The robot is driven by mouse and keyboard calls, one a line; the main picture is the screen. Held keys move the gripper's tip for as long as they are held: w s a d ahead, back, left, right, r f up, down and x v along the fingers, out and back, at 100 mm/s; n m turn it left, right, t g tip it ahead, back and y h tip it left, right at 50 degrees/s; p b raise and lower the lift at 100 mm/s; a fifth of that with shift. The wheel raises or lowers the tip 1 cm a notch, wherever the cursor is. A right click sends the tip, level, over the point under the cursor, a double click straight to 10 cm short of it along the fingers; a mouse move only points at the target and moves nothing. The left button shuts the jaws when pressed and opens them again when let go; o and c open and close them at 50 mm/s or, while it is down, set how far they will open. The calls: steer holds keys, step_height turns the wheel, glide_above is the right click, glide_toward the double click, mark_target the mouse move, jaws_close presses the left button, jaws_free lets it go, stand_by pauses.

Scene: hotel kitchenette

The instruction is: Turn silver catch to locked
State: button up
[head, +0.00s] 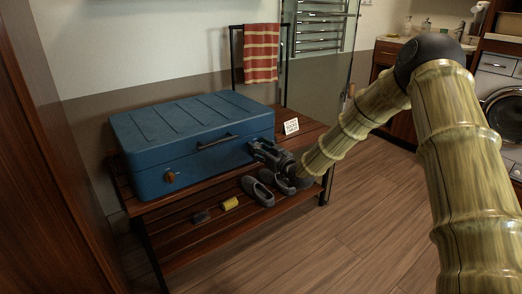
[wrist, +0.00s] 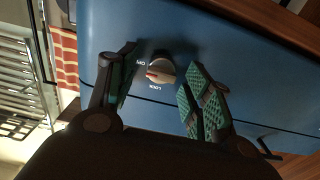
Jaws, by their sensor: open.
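The silver catch (wrist: 161,70) is a small round knob with a red pointer mark on the blue case (head: 190,140). In the wrist view its pointer faces left, between a short upper label that seems to read "ON" and a "LOCK" label (wrist: 154,86) below. My gripper (wrist: 162,62) is open, with one finger on each side of the catch; I see gaps on both sides. In the head view my gripper (head: 258,150) is at the case's right end and the catch is hidden. A copper-coloured knob (head: 170,177) is on the case's front left.
The case stands on a slatted wooden bench (head: 210,183) and has a dark front handle (head: 217,142). Grey shoes (head: 258,191), a yellow item (head: 230,203) and a small white sign (head: 291,126) are close by. A striped towel (head: 261,55) hangs behind.

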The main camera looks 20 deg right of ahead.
steer(key=shift+c, duration=0.3)
steer(key=c, duration=1)
steer(key=n+p, duration=0.2)
steer(key=n, duration=0.1)
steer(key=shift+r, duration=0.1)
steer(key=shift+s+a+f+n+p, duration=0.1)
steer(key=shift+n+p, duration=0.6)
steer(key=shift+n, duration=1.75)
steer(key=shift+w+f+n+p, duration=0.1)
steer(key=shift+n+p, duration=0.6)
steer(key=shift+n, duration=1.8)
steer(key=shift+s+a+f+n+p, duration=0.1)
steer(key=shift+n+p, duration=0.6)
steer(key=shift+n, duration=1.75)
steer(key=shift+d, duration=0.1)
